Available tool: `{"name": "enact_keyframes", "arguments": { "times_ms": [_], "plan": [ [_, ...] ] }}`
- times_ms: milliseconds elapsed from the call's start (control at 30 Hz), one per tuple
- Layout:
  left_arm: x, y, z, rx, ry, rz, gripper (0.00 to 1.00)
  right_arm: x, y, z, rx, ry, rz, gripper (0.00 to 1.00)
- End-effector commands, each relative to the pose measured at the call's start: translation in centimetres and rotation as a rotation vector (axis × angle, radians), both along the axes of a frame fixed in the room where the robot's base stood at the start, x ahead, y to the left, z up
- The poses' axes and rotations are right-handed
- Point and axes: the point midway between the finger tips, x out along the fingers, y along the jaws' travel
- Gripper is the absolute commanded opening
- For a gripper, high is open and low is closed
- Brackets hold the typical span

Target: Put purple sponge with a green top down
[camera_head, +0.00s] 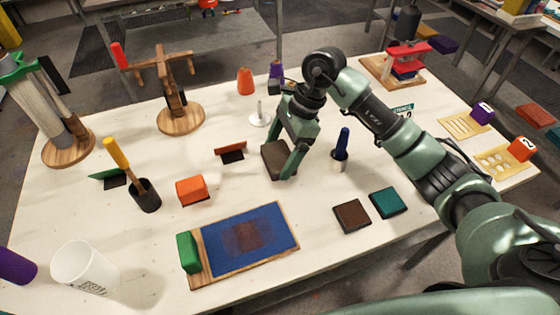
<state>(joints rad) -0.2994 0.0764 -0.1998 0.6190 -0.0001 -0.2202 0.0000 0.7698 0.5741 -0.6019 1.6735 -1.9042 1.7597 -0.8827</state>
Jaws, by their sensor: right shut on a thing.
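My right gripper (281,152) is shut on a dark brown block (274,160) near the middle of the white table (330,263). Its fingers point down on either side of the block. I cannot make out a purple body or a green top on this block. I cannot tell whether its underside touches the table. No purple sponge with a green top is plain elsewhere. My left gripper is not in view.
A board with a blue mat (270,222) and green block (187,252) lies in front. Brown (352,215) and teal (388,203) square pads lie front right. A blue-handled tool in a holder (340,150) stands close right; an orange block (192,191) lies left.

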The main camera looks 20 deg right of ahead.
Motion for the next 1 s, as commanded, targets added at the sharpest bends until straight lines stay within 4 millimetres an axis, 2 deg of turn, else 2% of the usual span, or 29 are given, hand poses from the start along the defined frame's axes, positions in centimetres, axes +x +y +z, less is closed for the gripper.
{"name": "enact_keyframes", "arguments": {
  "times_ms": [167, 400, 800, 833, 867, 1000],
  "plan": [
    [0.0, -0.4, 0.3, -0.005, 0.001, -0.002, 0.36, -0.1, 0.0, -1.2, 0.0, 0.003, -0.001, 0.53],
    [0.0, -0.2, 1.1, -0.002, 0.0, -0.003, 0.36, -0.1, 0.0, -4.5, 0.001, 0.001, -0.001, 0.53],
    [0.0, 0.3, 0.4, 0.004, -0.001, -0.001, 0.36, 0.0, 0.0, -5.1, -0.001, -0.001, 0.001, 0.53],
    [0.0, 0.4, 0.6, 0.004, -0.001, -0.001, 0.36, 0.0, 0.0, -4.9, -0.001, -0.001, 0.001, 0.93],
    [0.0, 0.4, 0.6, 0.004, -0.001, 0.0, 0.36, 0.0, 0.0, -4.9, -0.001, -0.001, 0.001, 1.0],
    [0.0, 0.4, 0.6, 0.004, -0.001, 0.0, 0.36, 0.0, 0.0, -4.9, -0.001, -0.001, 0.001, 1.0]
  ]
}}
